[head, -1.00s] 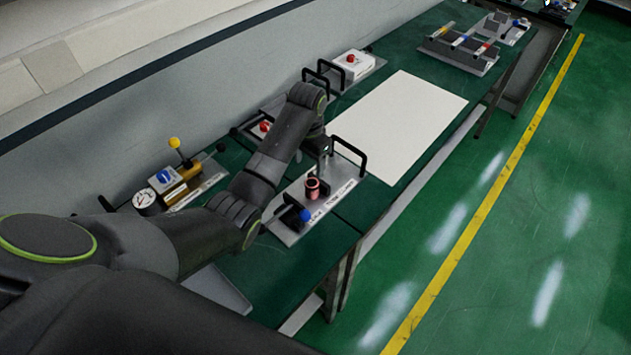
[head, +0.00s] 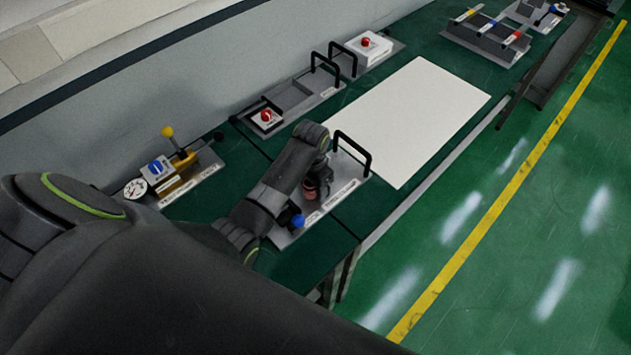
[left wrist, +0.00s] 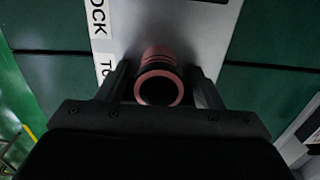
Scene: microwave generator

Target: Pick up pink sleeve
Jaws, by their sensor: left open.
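The pink sleeve (head: 310,189) stands on a metal plate (head: 316,215) near the front edge of the green table, partly hidden by my left arm in the head view. In the left wrist view the pink sleeve (left wrist: 159,84) shows as a ribbed ring with a dark hollow middle. My left gripper (left wrist: 160,82) is open, with one finger on each side of the sleeve. I cannot tell whether the fingers touch it. In the head view the left gripper (head: 316,180) is over the sleeve, its fingers mostly hidden. My right gripper is not in view.
A blue knob (head: 298,221) and a black handle (head: 352,153) stand on the same plate. A white sheet (head: 410,120) lies beyond. A red-button box (head: 266,118), a gauge (head: 135,188) and a yellow-knobbed lever (head: 168,132) stand along the wall side.

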